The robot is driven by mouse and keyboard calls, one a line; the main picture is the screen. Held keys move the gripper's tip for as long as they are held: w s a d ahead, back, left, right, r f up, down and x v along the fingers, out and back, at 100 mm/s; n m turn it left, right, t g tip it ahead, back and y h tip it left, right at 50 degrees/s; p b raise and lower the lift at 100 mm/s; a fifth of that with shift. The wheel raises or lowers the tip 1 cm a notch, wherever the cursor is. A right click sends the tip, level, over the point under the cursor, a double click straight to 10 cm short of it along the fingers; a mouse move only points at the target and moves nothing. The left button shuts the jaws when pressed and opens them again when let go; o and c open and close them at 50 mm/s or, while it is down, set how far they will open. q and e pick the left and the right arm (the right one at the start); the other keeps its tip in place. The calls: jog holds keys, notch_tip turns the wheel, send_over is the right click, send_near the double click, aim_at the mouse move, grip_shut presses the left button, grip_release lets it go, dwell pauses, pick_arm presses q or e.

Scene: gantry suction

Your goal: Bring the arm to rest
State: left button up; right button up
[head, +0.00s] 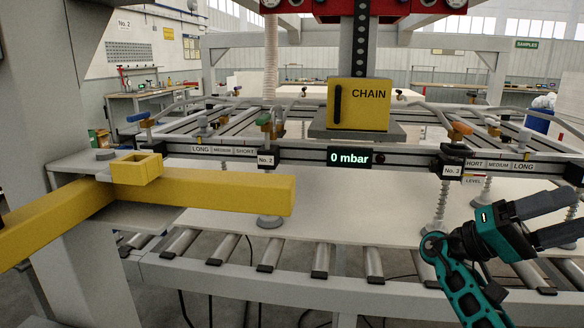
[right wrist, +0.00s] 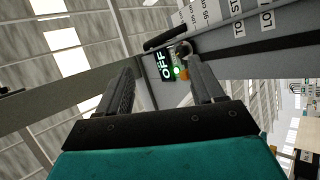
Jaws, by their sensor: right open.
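My right gripper (head: 574,216) is at the right of the head view, on a teal and black arm. Its two dark fingers are apart, point to the right, and hold nothing. In the right wrist view the open gripper (right wrist: 165,80) has empty space between its fingers. Beyond them a small display reads OFF (right wrist: 164,66), with a green light beside it; I see no contact. My left gripper is not in view.
The gantry's suction frame carries a 0 mbar display (head: 350,158) and a yellow CHAIN box (head: 358,104). A pale panel (head: 350,235) lies on the roller conveyor (head: 320,262) below. A yellow beam (head: 220,190) juts in from the left. A grey post stands far left.

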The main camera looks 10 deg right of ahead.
jog(key=w+d+f+n+t, duration=0.45)
jog(key=w+n+t, duration=0.45)
jog(key=t, duration=0.5)
jog(key=w+d+f+n+t, duration=0.3)
jog(key=w+f+n+t, duration=0.3)
jog(key=w+n+t, duration=0.55)
jog(key=w+a+f+t+y, duration=0.4)
jog(key=w+a+t+y, duration=0.2)
jog(key=a+t+y, duration=0.15)
jog(key=w+a+r+m+t+y, duration=0.2)
jog(key=w+a+r+t+y, duration=0.15)
jog(key=a+y, duration=0.5)
jog(key=s+a+f+g+y, duration=0.1)
jog(key=s+a+f, duration=0.4)
jog(key=s+f, duration=0.45)
jog(key=s+a+f+g+y, duration=0.15)
jog(key=s+a+f, duration=0.45)
jog(key=f, duration=0.7)
jog(key=s+a+f+g, duration=0.1)
jog(key=s+a+f, duration=0.1)
jog(key=s, duration=0.5)
jog(key=s+a+f+g, duration=0.1)
jog(key=s+a+f, duration=0.1)
jog(key=s, duration=0.5)
jog(key=s+a+f+g, duration=0.1)
jog(key=s+f, duration=0.3)
jog(key=s, duration=0.4)
jog(key=shift+a+g+y, duration=0.4)
jog(key=shift+a+y, duration=0.05)
jog(key=shift+a, duration=0.1)
